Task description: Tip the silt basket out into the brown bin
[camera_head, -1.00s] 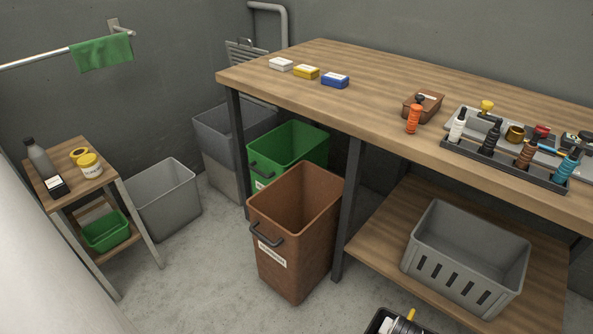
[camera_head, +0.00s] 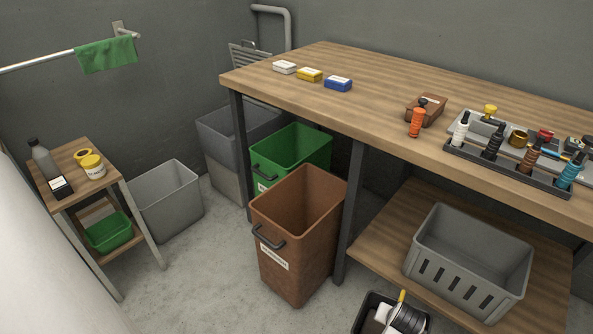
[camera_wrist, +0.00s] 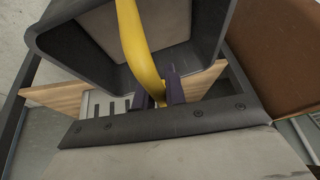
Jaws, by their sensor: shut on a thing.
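The brown bin (camera_head: 318,252) stands open-topped on the floor in front of the bench, with a dark handle and a pale label. Its inside looks empty as far as I see. The dark silt basket (camera_head: 365,316) is at the bottom edge of the head view, nearer than the bin and below its rim in the picture. In the wrist view the basket (camera_wrist: 225,65) has a thick dark wall, and a pale surface shows inside. My gripper (camera_wrist: 160,92) is shut on its yellow handle (camera_wrist: 132,35). A brown surface, likely the bin (camera_wrist: 285,50), shows at right.
A green bin (camera_head: 305,150) stands behind the brown bin, and a grey bin (camera_head: 170,205) to the left. The bench (camera_head: 400,75) overhangs on the right. Its lower shelf (camera_head: 375,245) holds a slotted grey crate (camera_head: 455,275). Floor is clear left of the brown bin.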

